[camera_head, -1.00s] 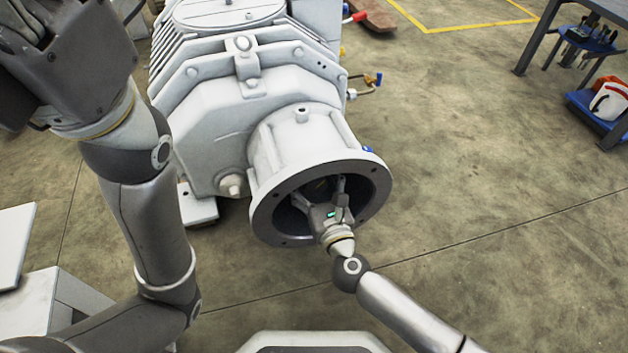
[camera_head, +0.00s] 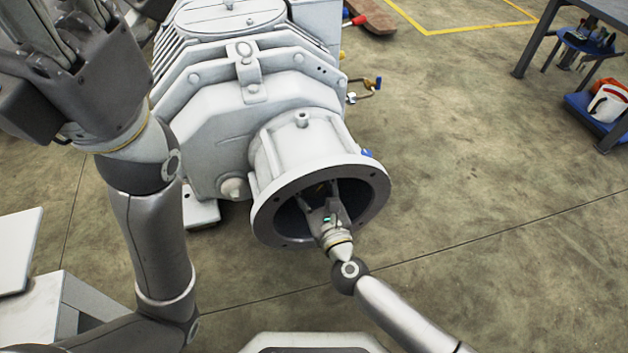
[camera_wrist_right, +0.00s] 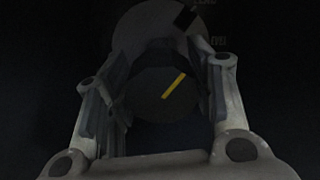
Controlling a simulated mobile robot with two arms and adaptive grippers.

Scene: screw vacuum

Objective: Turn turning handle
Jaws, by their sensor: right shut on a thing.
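The turning handle (camera_wrist_right: 165,92) is a dark round knob with a yellow stripe, seen in the right wrist view. The stripe slants up to the right. A paler round plate (camera_wrist_right: 165,25) with partly readable lettering shows behind it. My right gripper (camera_wrist_right: 162,95) has a finger on each side of the knob and is shut on it. In the head view my right gripper (camera_head: 322,205) reaches into the dark opening of the round flange (camera_head: 262,222), and the knob is hidden there. My left gripper (camera_head: 50,70) is at the upper left, away from the machine's opening, cut by the frame edge.
The large white vacuum machine (camera_head: 215,135) fills the upper middle. The floor (camera_head: 480,180) right of the machine is clear.

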